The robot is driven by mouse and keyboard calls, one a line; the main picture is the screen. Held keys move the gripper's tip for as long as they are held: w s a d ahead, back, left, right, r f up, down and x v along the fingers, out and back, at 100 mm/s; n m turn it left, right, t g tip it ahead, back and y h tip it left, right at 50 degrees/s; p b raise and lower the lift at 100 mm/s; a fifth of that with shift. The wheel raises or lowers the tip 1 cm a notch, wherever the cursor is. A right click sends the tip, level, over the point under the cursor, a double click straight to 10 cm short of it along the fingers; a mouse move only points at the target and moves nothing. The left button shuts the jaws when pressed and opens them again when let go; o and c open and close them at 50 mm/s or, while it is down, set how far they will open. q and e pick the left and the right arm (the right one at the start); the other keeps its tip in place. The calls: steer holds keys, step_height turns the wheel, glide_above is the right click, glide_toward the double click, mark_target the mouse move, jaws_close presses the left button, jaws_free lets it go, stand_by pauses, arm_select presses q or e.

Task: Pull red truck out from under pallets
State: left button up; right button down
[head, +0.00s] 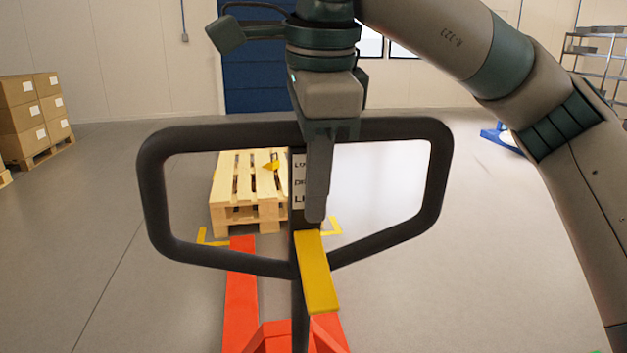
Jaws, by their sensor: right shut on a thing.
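The red pallet truck (241,290) stands in front of me, its red forks pointing away toward a wooden pallet (247,215). The far fork tips end close to the pallet's near edge; I cannot tell whether any part is beneath it. The truck's black loop handle (160,195) rises upright close to me. My right gripper (316,190) comes down from above and is shut on the top bar of the handle, near its middle. A yellow part (316,272) shows below the fingers. My left gripper is out of view.
Yellow floor markings (212,238) lie at the pallet's near corners. Stacked boxes (35,115) on a pallet stand at the far left. A blue object (497,136) and metal shelving (594,62) are at the far right. The grey floor on both sides is clear.

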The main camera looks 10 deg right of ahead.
steer(key=shift+w+f, duration=0.2)
steer(key=shift+f, duration=0.25)
steer(key=shift+s, duration=0.1)
steer(key=c, duration=1.7)
jaws_free()
steer(key=shift+o, duration=1.2)
steer(key=shift+w, duration=0.4)
steer(key=shift+s, duration=0.1)
steer(key=shift+r, duration=0.1)
